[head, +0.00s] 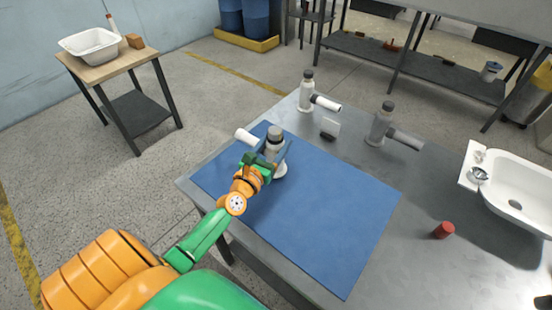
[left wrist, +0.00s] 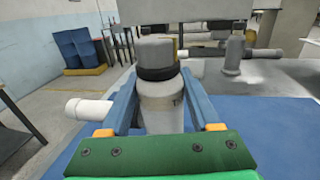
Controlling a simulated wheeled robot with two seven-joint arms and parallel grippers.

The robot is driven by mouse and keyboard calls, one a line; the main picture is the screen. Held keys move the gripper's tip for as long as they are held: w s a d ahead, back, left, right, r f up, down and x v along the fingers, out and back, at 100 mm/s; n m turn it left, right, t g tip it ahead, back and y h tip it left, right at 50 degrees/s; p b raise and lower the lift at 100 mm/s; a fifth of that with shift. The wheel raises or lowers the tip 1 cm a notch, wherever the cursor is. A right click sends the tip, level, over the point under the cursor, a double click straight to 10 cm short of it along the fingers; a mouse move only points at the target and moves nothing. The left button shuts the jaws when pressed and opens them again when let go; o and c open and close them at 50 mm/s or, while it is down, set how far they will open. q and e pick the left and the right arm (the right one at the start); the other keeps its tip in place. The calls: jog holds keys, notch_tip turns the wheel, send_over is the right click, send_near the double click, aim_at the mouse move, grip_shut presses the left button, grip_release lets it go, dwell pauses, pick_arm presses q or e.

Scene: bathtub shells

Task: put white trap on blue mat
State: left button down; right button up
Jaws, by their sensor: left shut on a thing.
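A white trap (head: 282,168) with a grey cap, a dark ring and a white side pipe (head: 245,137) pointing left is upright over the far left part of the blue mat (head: 330,215). My left gripper (head: 265,165) is shut on its body. In the left wrist view the trap (left wrist: 160,105) stands between the two blue fingers, with its pipe to the left. Its base looks at mat level, but I cannot tell if it touches. Another white trap (head: 306,92) stands on the bare table behind the mat. My right gripper does not show.
A grey trap (head: 380,124) and a small grey-white block (head: 330,128) stand beyond the mat. Most of the mat is clear.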

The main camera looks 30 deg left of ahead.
pick_arm(q)
notch_tip(320, 180, down, 3)
jog(key=shift+d+r+b, duration=0.1)
jog(key=shift+r+b, duration=0.05)
jog(key=shift+b, duration=0.35)
jog(key=shift+r+p, duration=0.3)
jog(key=shift+p, duration=0.05)
jog(key=shift+f, duration=0.25)
jog(key=shift+c, duration=1)
grip_release()
jog(key=shift+r, duration=0.1)
jog(key=shift+o, duration=0.4)
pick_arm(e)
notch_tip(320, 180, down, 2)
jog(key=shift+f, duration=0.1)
pick_arm(q)
jog(key=shift+r, duration=0.15)
jog(key=shift+s, duration=0.3)
jog(key=s+d+b, duration=0.1)
jog(key=s+b, duration=0.1)
jog(key=s, duration=0.9)
jog(key=shift+s+d, duration=0.2)
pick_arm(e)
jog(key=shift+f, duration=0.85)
